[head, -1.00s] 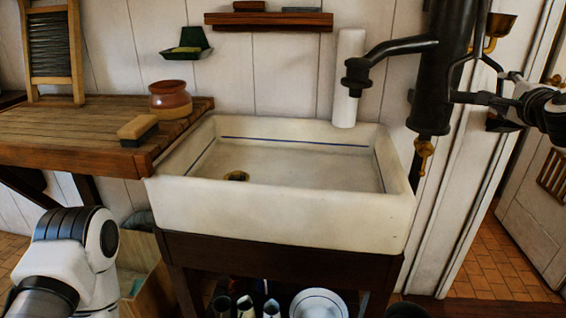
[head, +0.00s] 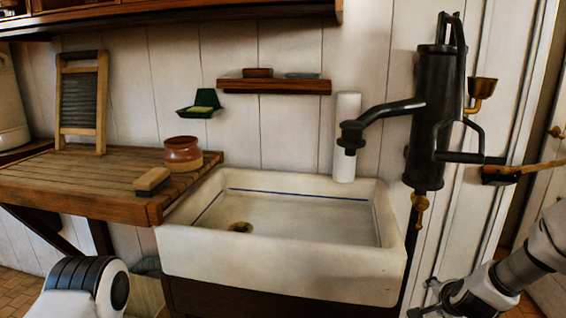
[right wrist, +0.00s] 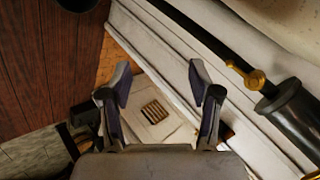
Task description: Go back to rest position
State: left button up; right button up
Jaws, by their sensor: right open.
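My right gripper (head: 428,299) is low at the right in the head view, in front of the door frame and right of the sink's front corner. In the right wrist view its two fingers (right wrist: 160,76) are spread apart with nothing between them. My right arm comes in from the right edge. A rounded white part of my left arm shows at the bottom left of the head view, but the left gripper is out of sight.
The white sink (head: 280,275) stands in the middle. The black hand pump (head: 430,125) is on the wall, its wooden-ended handle (head: 530,168) reaching right above my right arm. A slatted counter (head: 80,185) holds a brush (head: 152,181), brown pot (head: 183,153) and washboard (head: 82,103).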

jog(key=s+a+f+n+g+p, duration=0.1)
jog(key=s+a+f+n+g, duration=0.4)
jog(key=s+f, duration=0.6)
jog(key=s+a+f+n+g+y, duration=0.1)
jog(key=s+a+f+n, duration=0.3)
jog(key=s, duration=0.8)
jog(key=s+a+f+n+g+y+p, duration=0.1)
jog(key=s+a+f+n+g, duration=0.2)
jog(key=s, duration=1)
jog(key=a+f+n, duration=0.1)
jog(key=a+n, duration=0.1)
jog(key=shift+s+a+f+n, duration=0.3)
jog(key=shift+a+f+n, duration=0.05)
jog(key=shift+f+n, duration=0.05)
